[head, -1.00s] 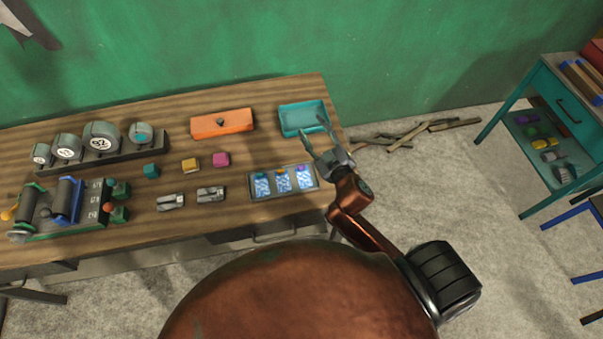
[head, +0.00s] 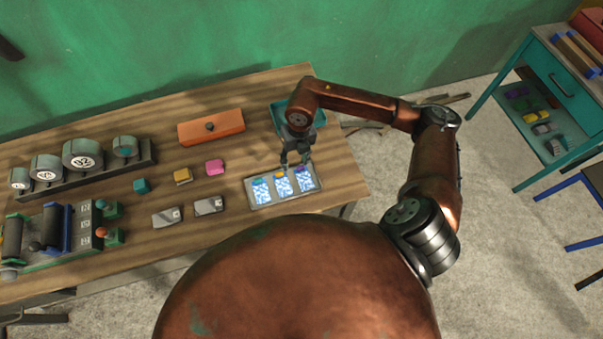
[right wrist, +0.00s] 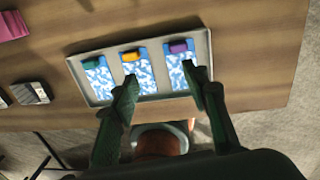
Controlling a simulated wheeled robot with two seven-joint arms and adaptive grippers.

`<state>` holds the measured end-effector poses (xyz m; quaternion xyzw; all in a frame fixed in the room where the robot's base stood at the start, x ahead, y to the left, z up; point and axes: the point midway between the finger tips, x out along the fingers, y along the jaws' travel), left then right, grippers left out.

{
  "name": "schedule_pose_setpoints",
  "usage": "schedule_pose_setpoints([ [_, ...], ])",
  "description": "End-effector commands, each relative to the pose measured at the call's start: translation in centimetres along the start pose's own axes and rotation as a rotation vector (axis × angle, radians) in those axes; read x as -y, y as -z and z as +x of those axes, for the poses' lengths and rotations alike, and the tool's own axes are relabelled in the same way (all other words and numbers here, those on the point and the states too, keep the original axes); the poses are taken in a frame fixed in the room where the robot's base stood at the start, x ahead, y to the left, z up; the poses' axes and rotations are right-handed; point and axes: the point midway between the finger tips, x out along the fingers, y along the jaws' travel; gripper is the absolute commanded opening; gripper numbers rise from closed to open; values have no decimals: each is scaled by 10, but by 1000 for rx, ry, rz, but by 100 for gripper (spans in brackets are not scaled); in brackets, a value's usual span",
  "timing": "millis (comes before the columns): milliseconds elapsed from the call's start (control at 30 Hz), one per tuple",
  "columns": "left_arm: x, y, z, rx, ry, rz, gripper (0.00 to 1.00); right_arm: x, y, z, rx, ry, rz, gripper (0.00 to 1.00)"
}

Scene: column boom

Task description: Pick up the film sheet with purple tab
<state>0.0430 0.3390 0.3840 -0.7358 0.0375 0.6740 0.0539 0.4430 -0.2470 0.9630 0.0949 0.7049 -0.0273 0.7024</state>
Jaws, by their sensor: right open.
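The film sheet with purple tab (head: 305,180) lies at the right end of a grey tray (head: 252,202) on the wooden table. It is a blue-and-white patterned sheet, and it also shows in the right wrist view (right wrist: 177,72). Beside it lie the sheet with orange tab (head: 283,187) and the sheet with teal tab (head: 261,190). My right gripper (head: 296,162) is open and empty at the tray's back edge in the head view. In the right wrist view its fingers (right wrist: 160,92) straddle the middle and right sheets from above. My left gripper is not in view.
A teal tray (head: 318,114) stands behind my right gripper. An orange box (head: 211,127), a pink block (head: 214,167), a yellow block (head: 182,176) and small metal-and-white pieces (head: 208,206) lie to the left. The table's right edge is close to the grey tray.

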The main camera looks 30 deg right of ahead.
Motion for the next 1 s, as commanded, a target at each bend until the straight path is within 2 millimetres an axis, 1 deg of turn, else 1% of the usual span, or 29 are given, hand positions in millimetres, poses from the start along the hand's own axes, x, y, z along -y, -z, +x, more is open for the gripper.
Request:
schedule_pose_setpoints([
  [33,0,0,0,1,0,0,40,12,-5,-2,7,45,12,42],
  [67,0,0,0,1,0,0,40,18,-7,-3,10,66,19,42],
  [100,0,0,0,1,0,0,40,23,-8,-2,11,84,24,42],
  [167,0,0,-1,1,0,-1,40,27,-9,2,12,98,28,42],
  [300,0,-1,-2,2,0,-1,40,29,-8,18,9,100,28,42],
  [467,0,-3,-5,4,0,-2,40,29,-8,28,10,97,26,42],
  [567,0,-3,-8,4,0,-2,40,30,-6,41,9,96,28,42],
  [700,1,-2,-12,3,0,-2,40,32,-5,63,9,95,29,42],
  [767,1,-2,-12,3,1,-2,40,33,-5,69,9,95,29,42],
  [833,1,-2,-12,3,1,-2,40,34,-6,73,12,96,28,42],
  [1000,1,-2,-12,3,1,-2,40,34,-6,73,12,95,27,42],
])
